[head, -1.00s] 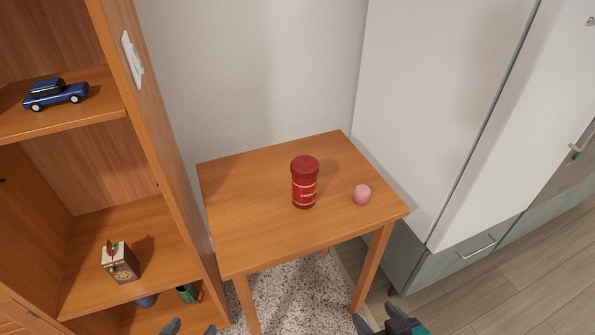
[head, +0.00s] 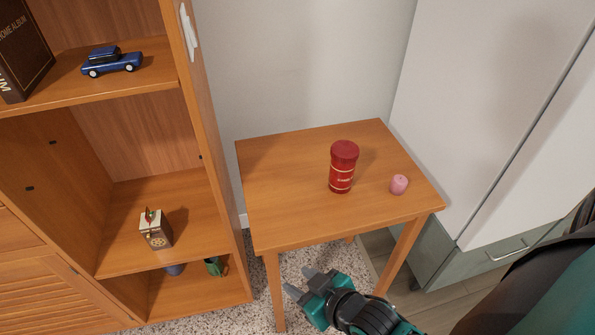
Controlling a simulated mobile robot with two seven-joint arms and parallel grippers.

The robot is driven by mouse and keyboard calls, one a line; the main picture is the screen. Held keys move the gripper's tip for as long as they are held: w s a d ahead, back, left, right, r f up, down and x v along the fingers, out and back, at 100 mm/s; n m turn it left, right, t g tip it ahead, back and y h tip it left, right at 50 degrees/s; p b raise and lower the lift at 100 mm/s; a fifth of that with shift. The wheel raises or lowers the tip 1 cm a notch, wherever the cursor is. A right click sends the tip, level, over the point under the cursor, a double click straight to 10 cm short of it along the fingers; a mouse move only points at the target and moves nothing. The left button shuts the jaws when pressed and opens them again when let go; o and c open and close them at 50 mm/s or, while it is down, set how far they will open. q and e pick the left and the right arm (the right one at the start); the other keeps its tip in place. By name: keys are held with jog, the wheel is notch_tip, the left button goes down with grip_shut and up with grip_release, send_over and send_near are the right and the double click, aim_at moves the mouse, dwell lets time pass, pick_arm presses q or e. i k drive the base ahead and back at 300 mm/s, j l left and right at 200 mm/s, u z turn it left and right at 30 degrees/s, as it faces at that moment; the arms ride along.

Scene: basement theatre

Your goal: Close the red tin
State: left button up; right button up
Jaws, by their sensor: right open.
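The red tin (head: 342,168) stands upright on a small wooden table (head: 285,205). It is a cylinder with pale bands and a red top; the top looks seated on it, but I cannot tell whether it is fully shut. My right gripper (head: 301,281) is at the bottom middle, in front of the table and lower in the picture than the tin. Its two fingers are apart, with nothing between them, and it does not touch the tin. My left gripper is out of view.
A pink candle (head: 399,185) stands right of the tin. A wooden shelf unit (head: 205,150) on the left holds a blue toy car (head: 111,62) and a small box (head: 155,230). A white cabinet (head: 460,110) stands right of the table. The tabletop left of the tin is clear.

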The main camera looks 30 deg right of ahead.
aim_at(341, 176)
jog(key=k+l, duration=0.15)
jog(key=l, duration=0.2)
jog(key=k+l, duration=0.15)
jog(key=l, duration=0.2)
jog(key=k+l, duration=0.1)
jog(key=l, duration=0.25)
jog(key=k+l, duration=0.15)
jog(key=l, duration=0.2)
jog(key=k+l, duration=0.15)
jog(key=l, duration=0.2)
jog(key=u, duration=0.05)
